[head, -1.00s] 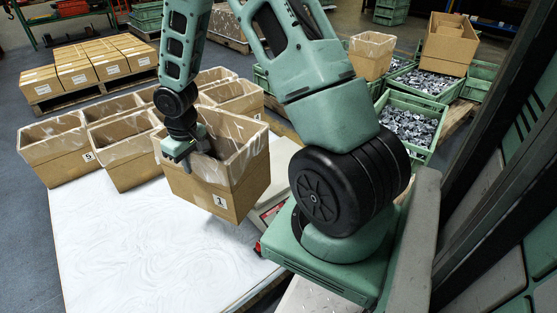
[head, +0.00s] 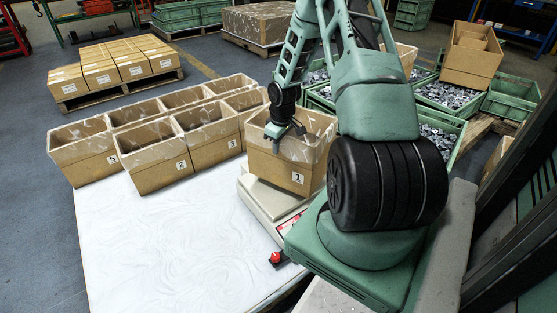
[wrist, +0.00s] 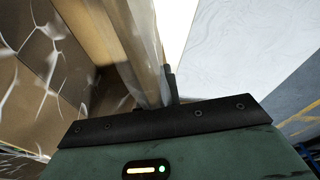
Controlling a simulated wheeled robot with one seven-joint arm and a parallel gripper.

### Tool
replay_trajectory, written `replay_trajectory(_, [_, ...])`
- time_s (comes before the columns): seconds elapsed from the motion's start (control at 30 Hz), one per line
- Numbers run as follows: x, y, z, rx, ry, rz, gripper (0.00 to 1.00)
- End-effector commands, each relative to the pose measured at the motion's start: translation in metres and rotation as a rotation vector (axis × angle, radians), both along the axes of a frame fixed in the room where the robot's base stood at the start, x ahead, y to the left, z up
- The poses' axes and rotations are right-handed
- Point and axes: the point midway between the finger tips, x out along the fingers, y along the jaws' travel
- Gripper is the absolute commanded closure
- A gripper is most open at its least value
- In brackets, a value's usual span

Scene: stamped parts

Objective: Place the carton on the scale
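The carton (head: 283,170) is an open brown box marked 1, with a clear liner inside. It is upright over the pale scale (head: 259,200), whose plate shows under its left and near side. I cannot tell whether its base fully rests on the plate. My gripper (head: 285,133) is at the top of the carton's left wall, pointing down. In the wrist view the carton's wall (wrist: 110,30) runs up between the fingers, and the gripper looks shut on it. One dark finger shows outside the wall; the other is mostly hidden.
Several more open cartons (head: 160,160) stand in rows to the left on the white table (head: 170,245). A red button (head: 276,258) sits at the table edge near the scale. Green crates (head: 445,110) of metal parts are behind my arm. The table's front is clear.

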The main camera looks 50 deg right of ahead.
Motion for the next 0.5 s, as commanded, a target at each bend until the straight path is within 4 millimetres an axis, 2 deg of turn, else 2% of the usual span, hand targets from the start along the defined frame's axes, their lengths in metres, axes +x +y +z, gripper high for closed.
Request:
replay_trajectory(0.3, [0.0, 0.0, -0.039, -0.001, 0.0, 0.0, 1.0])
replay_trajectory(0.5, [0.001, 0.0, -0.038, -0.002, -0.002, 0.0, 1.0])
